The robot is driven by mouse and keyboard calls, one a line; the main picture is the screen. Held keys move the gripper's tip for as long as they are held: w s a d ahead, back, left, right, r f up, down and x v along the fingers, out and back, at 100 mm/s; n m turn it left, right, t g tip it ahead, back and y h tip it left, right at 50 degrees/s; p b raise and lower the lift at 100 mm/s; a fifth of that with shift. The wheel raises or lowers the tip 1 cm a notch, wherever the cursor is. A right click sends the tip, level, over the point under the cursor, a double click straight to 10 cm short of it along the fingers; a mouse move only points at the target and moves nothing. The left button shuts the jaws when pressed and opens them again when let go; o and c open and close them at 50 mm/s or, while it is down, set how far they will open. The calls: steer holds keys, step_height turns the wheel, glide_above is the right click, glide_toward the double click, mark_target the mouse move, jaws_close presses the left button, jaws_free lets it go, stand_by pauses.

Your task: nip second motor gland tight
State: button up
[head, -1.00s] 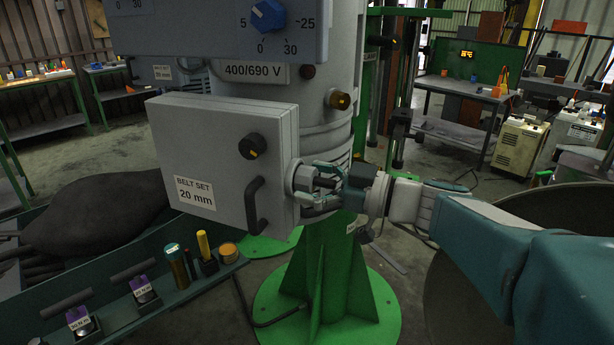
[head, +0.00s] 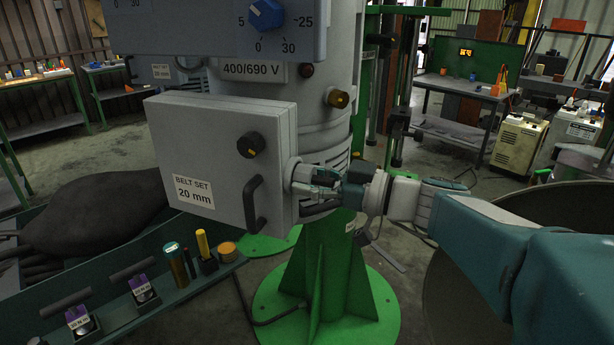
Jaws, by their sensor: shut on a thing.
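My gripper (head: 318,188) reaches in from the right at the side of the grey motor terminal box labelled "BELT SET 20 mm" (head: 225,165). Its teal and grey fingers are shut around a gland on the box's right side. A light grey round collar (head: 292,170) shows between the box and the fingers. The fingers hide most of the gland, so I cannot tell how far in it sits. A second gland cannot be told apart in this view.
The box has a black handle (head: 255,205) and a black knob (head: 250,145) on its front. An amber fitting (head: 338,98) sticks out of the motor above my gripper. A green tray (head: 200,280) with tools stands at lower left, beside the green pedestal (head: 325,265).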

steer(key=m, duration=1.1)
steer(key=shift+m, duration=0.3)
steer(key=m, duration=0.6)
steer(key=shift+m, duration=2.6)
steer(key=shift+f, duration=0.1)
steer(key=o, duration=1.2)
steer(key=shift+c, duration=0.2)
